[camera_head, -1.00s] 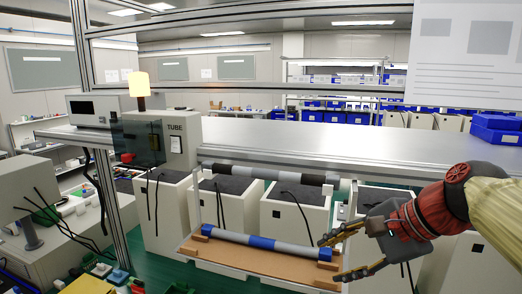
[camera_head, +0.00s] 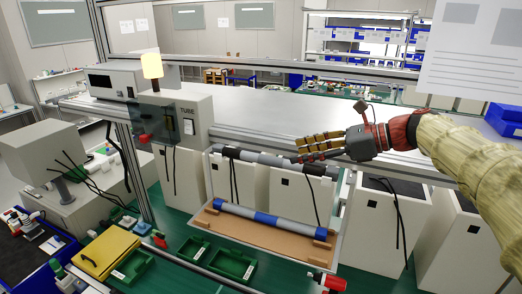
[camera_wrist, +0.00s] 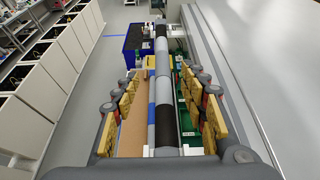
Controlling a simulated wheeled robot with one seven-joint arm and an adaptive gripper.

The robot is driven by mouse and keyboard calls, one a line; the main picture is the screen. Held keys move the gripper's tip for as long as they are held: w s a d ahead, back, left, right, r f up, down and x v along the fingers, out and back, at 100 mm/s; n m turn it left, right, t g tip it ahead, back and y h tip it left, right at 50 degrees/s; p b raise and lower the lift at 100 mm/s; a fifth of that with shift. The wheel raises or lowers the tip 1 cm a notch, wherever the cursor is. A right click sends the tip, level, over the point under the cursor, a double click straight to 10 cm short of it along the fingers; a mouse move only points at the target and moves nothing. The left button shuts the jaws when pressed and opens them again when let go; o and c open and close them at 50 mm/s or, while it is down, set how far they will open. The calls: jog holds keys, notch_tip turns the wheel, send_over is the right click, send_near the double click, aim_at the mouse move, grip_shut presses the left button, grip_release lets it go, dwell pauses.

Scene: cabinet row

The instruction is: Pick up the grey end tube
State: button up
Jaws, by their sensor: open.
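The grey end tube (camera_head: 268,159), grey with black bands and grey ends, lies horizontally along the top of a frame in front of the bench. A second grey tube (camera_head: 270,219) with blue bands and blue ends rests lower, on a brown tray. My gripper (camera_head: 305,148) is open and empty near the right part of the upper tube. In the wrist view my gripper's yellow-brown fingers (camera_wrist: 165,108) stand on both sides of the banded tube (camera_wrist: 163,72), apart from it. The blue-banded tube (camera_wrist: 152,112) shows to its left, partly hidden.
The brown tray (camera_head: 225,228) sits below the upper tube. White bins (camera_head: 360,215) stand in a row under the bench (camera_head: 260,110). A grey machine labelled TUBE (camera_head: 185,125) with an orange lamp stands to the left. Green trays (camera_head: 232,264) lie in front.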

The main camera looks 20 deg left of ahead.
aim_at(274, 157)
jog(key=shift+w+a+f, duration=0.1)
jog(key=shift+w+a, duration=0.1)
jog(key=shift+a, duration=0.4)
jog(key=shift+p+x, duration=0.35)
jog(key=shift+x, duration=0.6)
jog(key=p+x, duration=0.1)
jog(key=x, duration=0.4)
jog(key=shift+w+f+p, duration=0.15)
jog(key=shift+f+p, duration=0.15)
jog(key=shift+p, duration=0.05)
jog(key=shift+c, duration=1.2)
grip_shut()
